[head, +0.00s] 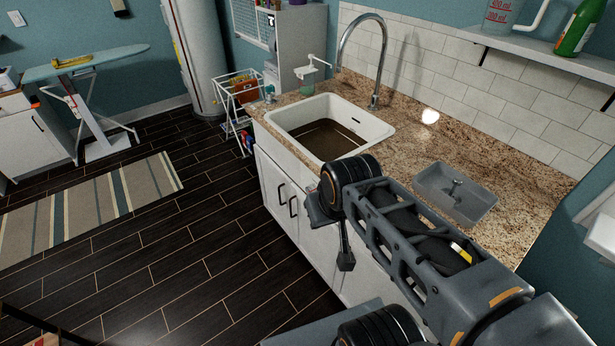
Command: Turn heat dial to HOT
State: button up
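No heat dial or HOT marking can be made out in the head view. A tall white cylindrical tank (201,45) stands at the back left, and no dial shows on the part in view. My arm reaches in from the lower right, in front of the sink counter. A small dark end piece, which looks like my gripper (346,262), hangs below the arm's far joint, in front of the white cabinet doors. Its fingers are too small and dark to tell open from shut. Nothing is visibly held.
The granite counter (420,150) holds a white sink (335,110) and a grey tray (455,193). A wire rack (236,98) stands beyond the counter's far end. An ironing board (88,64) stands at the left. The dark floor between the striped rug (90,205) and cabinets is clear.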

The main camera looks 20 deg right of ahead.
aim_at(310, 188)
jog(key=k, duration=0.9)
jog(key=u, duration=0.4)
jog(key=i, duration=0.7)
jog(key=z, duration=0.85)
jog(key=k, duration=0.5)
jog(key=u, duration=0.9)
jog(key=i, duration=0.8)
jog(key=u, duration=0.25)
